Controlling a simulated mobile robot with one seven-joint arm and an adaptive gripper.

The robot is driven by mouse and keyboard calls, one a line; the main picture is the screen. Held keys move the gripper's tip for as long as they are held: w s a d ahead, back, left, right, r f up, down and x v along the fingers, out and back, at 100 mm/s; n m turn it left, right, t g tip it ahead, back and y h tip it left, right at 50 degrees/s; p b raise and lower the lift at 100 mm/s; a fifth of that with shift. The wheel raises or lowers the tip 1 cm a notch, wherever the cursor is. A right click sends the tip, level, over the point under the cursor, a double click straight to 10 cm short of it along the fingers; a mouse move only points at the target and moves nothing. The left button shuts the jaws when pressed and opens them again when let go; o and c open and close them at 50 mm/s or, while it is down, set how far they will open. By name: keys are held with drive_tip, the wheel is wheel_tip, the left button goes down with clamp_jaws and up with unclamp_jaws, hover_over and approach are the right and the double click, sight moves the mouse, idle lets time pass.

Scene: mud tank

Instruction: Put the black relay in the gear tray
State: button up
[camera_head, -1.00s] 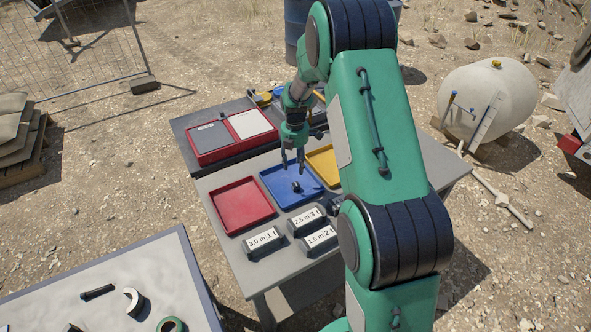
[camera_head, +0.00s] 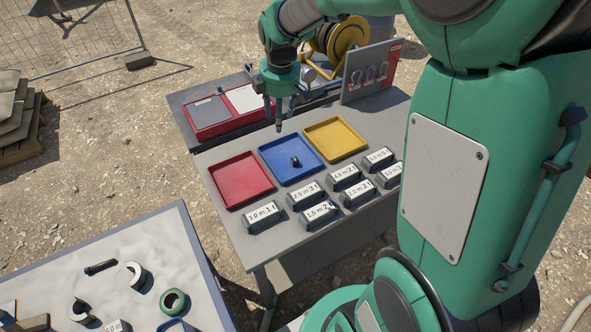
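A small black object (camera_head: 295,161) lies inside the blue tray (camera_head: 272,151), near its middle; it may be the black relay, but it is too small to tell its kind. The blue tray stands between the red tray (camera_head: 241,180) and the yellow tray (camera_head: 334,139) on the grey table. No tray has a readable name marking it as the gear tray. My gripper (camera_head: 284,122) hangs above and behind the blue tray, fingers pointing down and apart, with nothing seen between them. It is clear of the small black object.
Several black blocks with white labels (camera_head: 319,213) stand in front of the trays. A red case (camera_head: 208,118) lies behind, with a yellow reel (camera_head: 347,38) and an upright panel (camera_head: 370,75) to its right. A second table (camera_head: 165,240) at lower left holds rings and small parts.

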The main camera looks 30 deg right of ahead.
drive_tip(key=s+a+r+m+t, duration=0.1)
drive_tip(key=s+a+r+m, duration=0.3)
drive_tip(key=s, duration=0.3)
drive_tip(key=s+a+r+m+t, duration=0.1)
drive_tip(key=s+a+r+m, duration=0.15)
drive_tip(key=s+r, duration=0.4)
drive_tip(key=s+a+m, duration=0.2)
drive_tip(key=s, duration=0.5)
drive_tip(key=s+a+m+t, duration=0.1)
drive_tip(key=s+a+m, duration=0.1)
drive_tip(key=s, duration=0.6)
drive_tip(key=shift+s+a+r+m, duration=0.15)
drive_tip(key=shift+a+r+m, duration=0.2)
drive_tip(key=shift+m, duration=0.4)
